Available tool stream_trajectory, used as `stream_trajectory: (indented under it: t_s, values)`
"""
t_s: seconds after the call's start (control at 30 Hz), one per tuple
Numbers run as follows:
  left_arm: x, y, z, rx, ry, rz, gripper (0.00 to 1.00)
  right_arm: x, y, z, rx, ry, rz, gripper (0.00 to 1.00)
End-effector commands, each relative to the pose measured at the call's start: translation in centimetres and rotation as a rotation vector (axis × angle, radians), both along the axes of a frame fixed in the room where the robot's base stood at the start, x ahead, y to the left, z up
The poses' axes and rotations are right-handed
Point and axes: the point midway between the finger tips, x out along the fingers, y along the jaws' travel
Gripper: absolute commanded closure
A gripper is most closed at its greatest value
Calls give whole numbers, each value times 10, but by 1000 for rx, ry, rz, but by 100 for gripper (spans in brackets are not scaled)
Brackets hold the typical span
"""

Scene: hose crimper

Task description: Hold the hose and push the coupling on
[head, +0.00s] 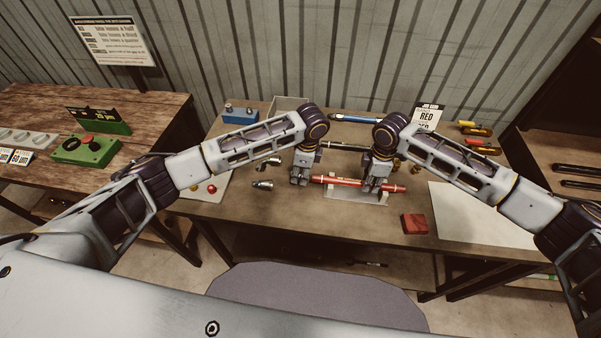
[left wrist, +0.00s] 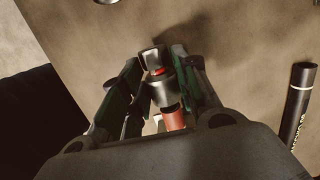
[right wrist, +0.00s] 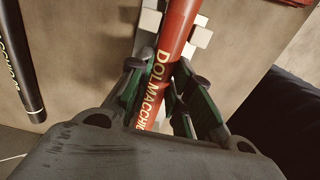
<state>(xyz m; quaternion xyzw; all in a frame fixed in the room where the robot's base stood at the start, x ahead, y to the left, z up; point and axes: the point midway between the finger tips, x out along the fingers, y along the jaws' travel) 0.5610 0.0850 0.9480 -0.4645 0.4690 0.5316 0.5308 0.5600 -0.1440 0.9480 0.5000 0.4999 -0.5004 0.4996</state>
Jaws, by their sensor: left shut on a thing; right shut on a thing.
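The red hose (head: 340,182) lies across a white cradle (head: 350,194) in the head view. My right gripper (head: 376,186) is shut on the hose; gold lettering shows on the hose (right wrist: 165,60) between its fingers in the right wrist view. My left gripper (head: 299,180) is at the hose's left end. In the left wrist view it is shut on a silvery metal coupling (left wrist: 161,92). The red hose (left wrist: 173,120) meets the coupling's near end, in line with it. A bit of red shows near the coupling's far end. How deep the hose sits inside is hidden.
Two loose metal fittings (head: 263,184) lie left of my left gripper. A red block (head: 414,223) lies at the front right, beside a white sheet (head: 475,215). A blue box (head: 240,114) and an open bin (head: 290,103) stand at the back.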

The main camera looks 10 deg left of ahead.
Motion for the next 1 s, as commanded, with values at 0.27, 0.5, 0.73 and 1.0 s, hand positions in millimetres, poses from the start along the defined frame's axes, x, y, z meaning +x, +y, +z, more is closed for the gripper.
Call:
stream_trajectory:
  t_s: [0.27,0.5,0.73,1.0]
  values:
    - [0,-2,0,0,-1,0,97,0,0,0,0,0,0,100]
    - [0,-6,1,-1,-1,-1,97,0,0,0,0,0,0,100]
    - [0,-9,0,0,-1,0,97,0,0,0,0,0,0,100]
    - [1,-13,0,0,-1,0,97,0,0,0,0,0,0,100]
